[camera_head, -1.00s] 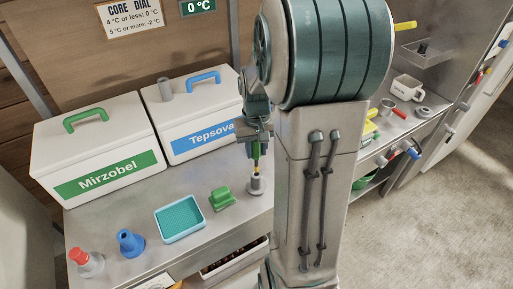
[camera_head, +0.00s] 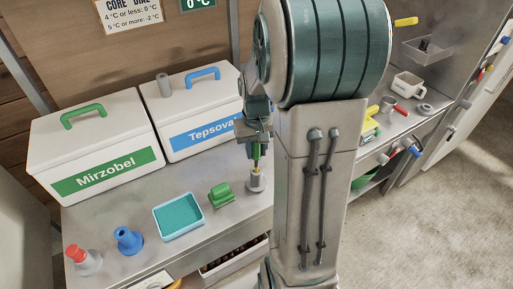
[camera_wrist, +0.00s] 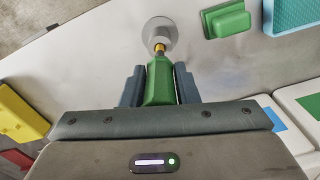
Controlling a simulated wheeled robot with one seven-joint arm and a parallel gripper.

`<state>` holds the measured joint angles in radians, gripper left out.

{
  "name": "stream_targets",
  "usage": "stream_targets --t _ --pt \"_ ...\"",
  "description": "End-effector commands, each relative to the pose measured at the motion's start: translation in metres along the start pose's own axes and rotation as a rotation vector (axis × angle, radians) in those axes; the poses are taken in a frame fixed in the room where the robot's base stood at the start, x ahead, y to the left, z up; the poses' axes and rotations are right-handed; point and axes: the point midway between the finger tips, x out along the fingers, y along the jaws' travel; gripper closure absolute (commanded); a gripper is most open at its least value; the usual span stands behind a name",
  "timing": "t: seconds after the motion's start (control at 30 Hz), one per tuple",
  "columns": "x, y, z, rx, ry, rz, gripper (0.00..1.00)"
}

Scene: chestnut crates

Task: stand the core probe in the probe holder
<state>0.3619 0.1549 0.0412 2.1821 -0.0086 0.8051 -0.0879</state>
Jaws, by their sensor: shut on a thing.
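The core probe has a green handle (camera_head: 256,149) and a thin yellowish shaft below it. My gripper (camera_head: 255,142) is shut on the green handle, and the probe points down, about upright. The probe holder (camera_head: 256,183) is a small grey cylinder on a round base on the steel counter, directly under the probe. In the wrist view, the green handle (camera_wrist: 159,82) is between my two fingers (camera_wrist: 159,88), and its yellow collar lines up with the round grey holder (camera_wrist: 158,28). The shaft's lower end is at the holder's top; I cannot tell how deep it sits.
A green block (camera_head: 220,195), a teal tray (camera_head: 180,216), a blue cone-shaped piece (camera_head: 128,241) and a red-topped piece (camera_head: 83,260) stand left on the counter. White boxes labelled Mirzobel (camera_head: 95,150) and Tepsova (camera_head: 196,112) stand behind. A mug (camera_head: 407,86) is on the right counter.

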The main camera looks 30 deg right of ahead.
Motion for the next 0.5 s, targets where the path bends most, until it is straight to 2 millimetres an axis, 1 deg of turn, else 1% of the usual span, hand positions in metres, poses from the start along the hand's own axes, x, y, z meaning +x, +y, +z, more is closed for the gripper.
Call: stream_targets --t 0.5 --pt "0.014 0.000 0.000 0.000 0.000 0.000 1.00"
